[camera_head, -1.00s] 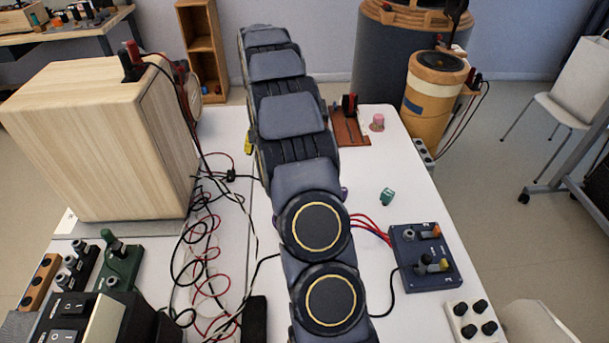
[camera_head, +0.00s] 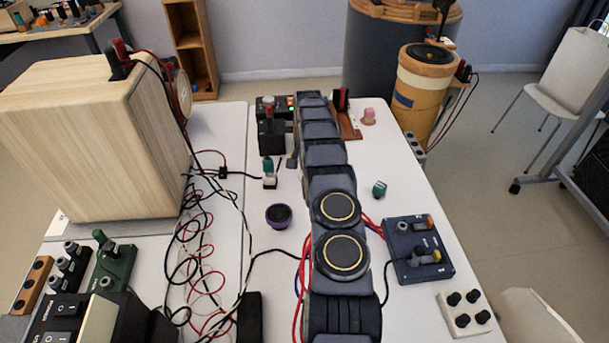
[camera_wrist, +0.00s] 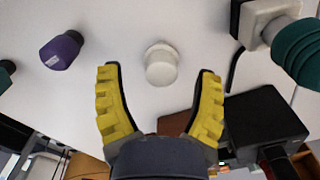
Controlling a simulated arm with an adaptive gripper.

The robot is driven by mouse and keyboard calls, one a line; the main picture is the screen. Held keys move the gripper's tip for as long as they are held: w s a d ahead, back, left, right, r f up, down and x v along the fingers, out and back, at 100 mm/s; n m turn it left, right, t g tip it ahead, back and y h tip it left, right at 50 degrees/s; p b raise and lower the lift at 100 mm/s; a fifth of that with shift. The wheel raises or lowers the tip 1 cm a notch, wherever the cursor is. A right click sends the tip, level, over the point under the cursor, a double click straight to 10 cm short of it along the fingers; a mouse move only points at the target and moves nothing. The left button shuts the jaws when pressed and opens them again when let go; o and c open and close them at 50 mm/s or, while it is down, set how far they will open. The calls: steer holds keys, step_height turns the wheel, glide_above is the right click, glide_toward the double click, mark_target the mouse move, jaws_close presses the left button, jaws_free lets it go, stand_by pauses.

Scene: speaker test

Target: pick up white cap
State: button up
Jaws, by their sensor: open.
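The white cap (camera_wrist: 161,64) is a small, pale, round piece on the white table in the wrist view. It lies centrally, between and slightly beyond the tips of my gripper (camera_wrist: 159,75). My gripper's two yellow ribbed fingers are spread wide, with a clear gap on both sides of the cap. Nothing is held. In the head view my arm covers the area, and neither the cap nor the gripper fingers can be made out.
In the wrist view, a purple knob (camera_wrist: 62,50) stands left, a teal-and-white connector (camera_wrist: 299,52) right, and a black box (camera_wrist: 262,122) lower right. In the head view, a wooden speaker (camera_head: 90,140) and looped cables stand left; a blue box (camera_head: 418,250) is right.

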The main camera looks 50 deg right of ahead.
step_height(320, 180, down, 3)
steer(key=shift+a+f, duration=0.1)
steer(key=shift+f, duration=0.1)
steer(key=c, duration=1.1)
steer(key=shift+r, duration=0.1)
